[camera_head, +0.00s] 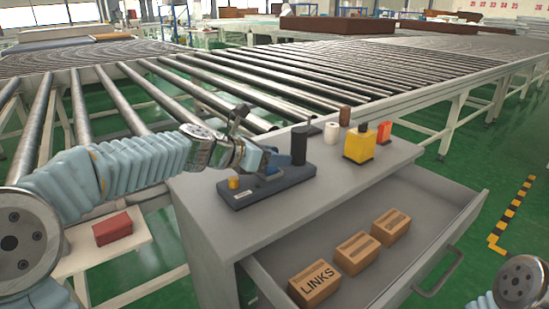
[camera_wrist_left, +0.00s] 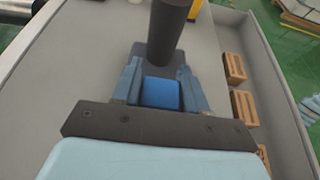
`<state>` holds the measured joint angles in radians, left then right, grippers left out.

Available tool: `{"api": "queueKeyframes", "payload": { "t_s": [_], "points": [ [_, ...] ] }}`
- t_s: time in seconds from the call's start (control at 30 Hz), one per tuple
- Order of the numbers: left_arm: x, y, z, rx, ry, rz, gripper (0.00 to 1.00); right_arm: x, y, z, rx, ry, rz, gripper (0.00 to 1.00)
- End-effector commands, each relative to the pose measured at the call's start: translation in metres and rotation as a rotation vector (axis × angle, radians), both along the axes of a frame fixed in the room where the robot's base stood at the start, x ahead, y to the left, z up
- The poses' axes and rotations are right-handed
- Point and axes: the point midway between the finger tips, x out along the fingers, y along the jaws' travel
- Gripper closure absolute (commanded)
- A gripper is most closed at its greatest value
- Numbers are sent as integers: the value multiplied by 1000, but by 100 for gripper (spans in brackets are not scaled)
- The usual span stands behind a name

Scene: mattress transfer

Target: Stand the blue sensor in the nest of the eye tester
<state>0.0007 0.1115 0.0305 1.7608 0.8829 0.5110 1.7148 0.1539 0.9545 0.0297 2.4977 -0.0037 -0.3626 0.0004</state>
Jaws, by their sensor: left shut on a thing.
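The eye tester is a dark flat base (camera_head: 245,197) on the grey cabinet top, with a yellow knob (camera_head: 233,182) at its near left end and a dark upright post (camera_head: 299,145) at its far right end. The post also shows in the left wrist view (camera_wrist_left: 168,30). My left gripper (camera_head: 268,166) is over the base, close to the post. It is shut on the blue sensor (camera_wrist_left: 160,93), which sits between the fingers in the left wrist view, just in front of the post. The nest is hidden, and I cannot tell whether the sensor touches it. My right gripper is out of view.
Behind the tester stand a white roll (camera_head: 331,133), a brown bottle (camera_head: 345,115), a yellow container (camera_head: 359,146) and a red one (camera_head: 383,133). An open drawer (camera_head: 410,262) holds three cardboard boxes (camera_head: 314,284). A roller conveyor (camera_head: 260,85) runs behind. The cabinet top's near right is clear.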

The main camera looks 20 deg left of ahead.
Motion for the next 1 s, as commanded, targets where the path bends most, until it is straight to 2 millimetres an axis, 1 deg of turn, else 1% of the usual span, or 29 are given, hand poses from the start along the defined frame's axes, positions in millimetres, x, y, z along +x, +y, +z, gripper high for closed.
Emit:
{"api": "queueKeyframes", "payload": {
  "t_s": [0.17,0.2,0.33,0.37,0.6,0.7,0.83,1.0],
  "points": [
    [0,0,-4,0,0,0,89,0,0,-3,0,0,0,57],
    [0,0,-3,-1,1,0,55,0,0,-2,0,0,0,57],
    [0,0,-3,0,0,0,35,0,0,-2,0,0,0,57],
    [0,0,-3,0,0,0,32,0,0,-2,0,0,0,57],
    [0,0,-2,0,0,0,32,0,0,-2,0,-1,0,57],
    [-1,1,3,1,-1,0,32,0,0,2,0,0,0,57],
    [-16,13,10,0,-2,3,32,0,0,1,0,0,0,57],
    [-45,36,26,0,-2,3,32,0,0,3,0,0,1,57]
  ]
}}
